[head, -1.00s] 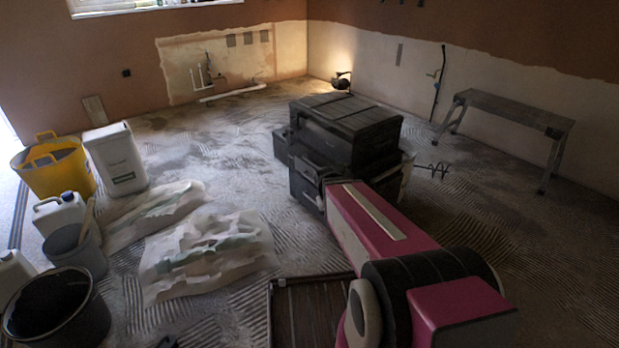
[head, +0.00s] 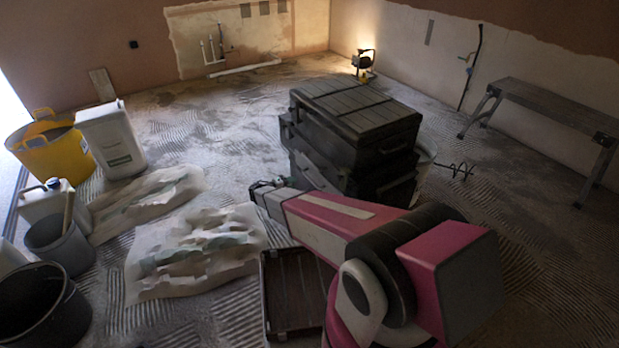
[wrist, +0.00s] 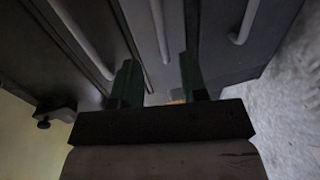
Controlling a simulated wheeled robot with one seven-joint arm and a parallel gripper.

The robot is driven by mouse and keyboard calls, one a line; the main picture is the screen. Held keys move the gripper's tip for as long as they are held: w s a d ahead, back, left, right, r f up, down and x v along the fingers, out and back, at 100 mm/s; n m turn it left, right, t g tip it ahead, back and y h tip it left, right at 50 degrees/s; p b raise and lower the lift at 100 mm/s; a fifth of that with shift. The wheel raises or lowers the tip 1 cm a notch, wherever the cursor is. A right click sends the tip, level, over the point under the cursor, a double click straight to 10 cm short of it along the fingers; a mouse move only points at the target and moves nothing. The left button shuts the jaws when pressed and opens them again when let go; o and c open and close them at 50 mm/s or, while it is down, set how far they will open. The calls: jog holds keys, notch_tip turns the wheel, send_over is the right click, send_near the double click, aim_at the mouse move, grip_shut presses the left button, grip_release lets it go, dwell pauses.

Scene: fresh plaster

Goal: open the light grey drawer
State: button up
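The dark chest unit (head: 345,140) stands on the floor in the middle of the head view, its drawer fronts facing left and partly hidden by my arm. In the wrist view, a grey drawer front (wrist: 139,18), the lightest of the fronts there, carries a long bar handle (wrist: 159,28). Darker fronts with similar bars lie on either side. My gripper (wrist: 157,72) is open, its two green fingers apart on either side of the line of that middle bar. I cannot tell whether they touch it. In the head view, my gripper is small beside the unit's left side.
A shallow dark tray (head: 265,300) lies on the floor below my arm. Plaster bags (head: 195,255) lie to the left, with a yellow tub (head: 55,155) and buckets beyond. A work bench (head: 550,105) stands at the right wall.

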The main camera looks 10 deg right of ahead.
aim_at(310, 179)
jog(key=x, duration=1)
jog(key=shift+d+f, duration=0.1)
jog(key=shift+d, duration=0.15)
grip_shut()
